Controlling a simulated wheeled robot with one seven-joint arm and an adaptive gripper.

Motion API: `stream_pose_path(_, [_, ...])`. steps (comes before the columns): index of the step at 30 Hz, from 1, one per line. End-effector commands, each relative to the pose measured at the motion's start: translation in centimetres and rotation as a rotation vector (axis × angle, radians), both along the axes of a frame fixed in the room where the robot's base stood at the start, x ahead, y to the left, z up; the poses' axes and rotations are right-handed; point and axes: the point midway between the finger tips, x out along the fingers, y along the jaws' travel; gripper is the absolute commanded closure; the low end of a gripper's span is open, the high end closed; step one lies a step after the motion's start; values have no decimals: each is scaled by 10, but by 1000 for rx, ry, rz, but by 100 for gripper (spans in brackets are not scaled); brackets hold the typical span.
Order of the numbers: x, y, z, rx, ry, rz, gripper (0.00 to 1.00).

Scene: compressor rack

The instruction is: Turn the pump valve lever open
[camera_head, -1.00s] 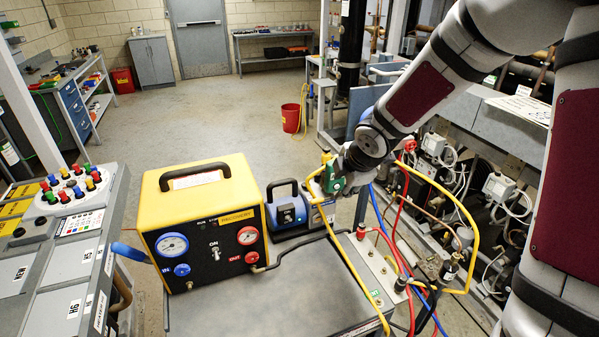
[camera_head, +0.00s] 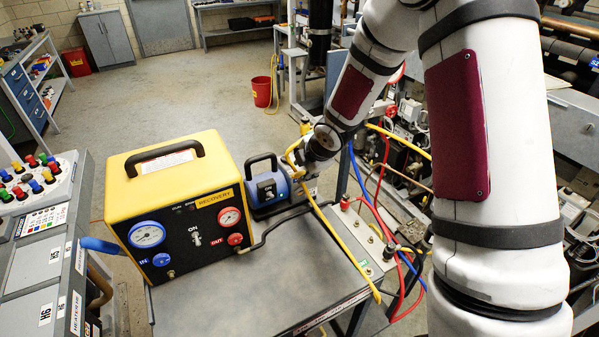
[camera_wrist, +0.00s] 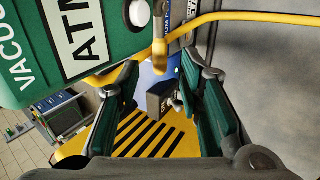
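A green sign (camera_wrist: 80,45) reading VACUUM and ATM fills the upper left. A yellow bar (camera_wrist: 160,50) ends beside the sign, above the gap between the fingers; I cannot tell whether it is the valve lever or part of the hose.
The yellow recovery unit (camera_head: 180,212) stands on the grey cart (camera_head: 260,280). A yellow hose (camera_head: 345,250) and red and blue hoses run beside my arm. A red bucket (camera_head: 262,92) stands on open floor behind. A button panel (camera_head: 35,185) is at the left.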

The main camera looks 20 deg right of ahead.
Motion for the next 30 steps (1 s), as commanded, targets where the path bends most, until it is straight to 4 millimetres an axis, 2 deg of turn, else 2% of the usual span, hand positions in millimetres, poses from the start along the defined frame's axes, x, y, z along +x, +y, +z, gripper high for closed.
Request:
stream_pose_path(3, [8,2,-13,0,1,1,66])
stream_pose_path(7, [13,3,-21,0,1,1,66])
stream_pose_path(17, [16,3,-24,0,-1,0,66])
stream_pose_path(18, [16,3,-24,0,-1,0,71])
stream_pose_path(22, [16,3,-24,0,-1,0,100])
stream_pose_path(30, [16,4,-24,-2,1,1,100])
